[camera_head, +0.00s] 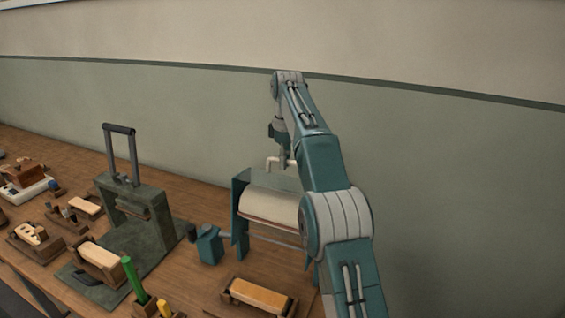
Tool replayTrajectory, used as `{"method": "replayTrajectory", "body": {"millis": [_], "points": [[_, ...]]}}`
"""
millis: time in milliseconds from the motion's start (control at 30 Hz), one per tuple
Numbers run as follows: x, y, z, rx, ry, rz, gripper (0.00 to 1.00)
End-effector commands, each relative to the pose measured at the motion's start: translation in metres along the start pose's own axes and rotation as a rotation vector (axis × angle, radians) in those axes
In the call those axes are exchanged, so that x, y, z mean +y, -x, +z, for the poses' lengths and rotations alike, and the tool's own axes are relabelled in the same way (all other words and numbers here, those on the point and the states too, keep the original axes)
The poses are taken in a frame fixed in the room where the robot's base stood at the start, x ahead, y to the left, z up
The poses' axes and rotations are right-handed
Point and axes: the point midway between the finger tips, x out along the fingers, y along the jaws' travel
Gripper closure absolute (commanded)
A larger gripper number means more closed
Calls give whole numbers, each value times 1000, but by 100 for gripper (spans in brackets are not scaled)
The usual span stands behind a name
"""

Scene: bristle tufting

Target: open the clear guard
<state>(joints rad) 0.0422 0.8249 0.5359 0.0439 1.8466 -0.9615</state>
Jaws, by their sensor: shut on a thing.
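The clear guard (258,178) shows as a faint see-through pane above a cream roller (268,206) in a teal frame (238,212), right of the table's middle. A pale bent handle (270,162) stands at the guard's upper edge. My gripper (285,162) points down from above and is shut on this handle. The fingers are small and partly hidden by my arm. My arm also hides the right end of the roller and frame. I cannot tell the guard's exact angle.
A dark green press (128,207) with a tall grey bar handle stands left of the frame. A teal block (209,245) and a brush block in a tray (258,296) are in front. Green (133,278) and yellow sticks stand nearby. Several brush parts lie at the left. The wall is behind.

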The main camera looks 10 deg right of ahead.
Motion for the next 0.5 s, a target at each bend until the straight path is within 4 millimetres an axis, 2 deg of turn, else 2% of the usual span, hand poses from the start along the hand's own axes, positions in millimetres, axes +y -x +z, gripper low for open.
{"method": "replayTrajectory", "body": {"millis": [400, 433, 467, 500], "points": [[2, 2, 3, 0, -4, 3, 100], [2, 2, 3, 0, -4, 3, 68], [2, 2, 3, 0, -4, 3, 55], [2, 2, 3, 0, -3, 3, 46]]}}
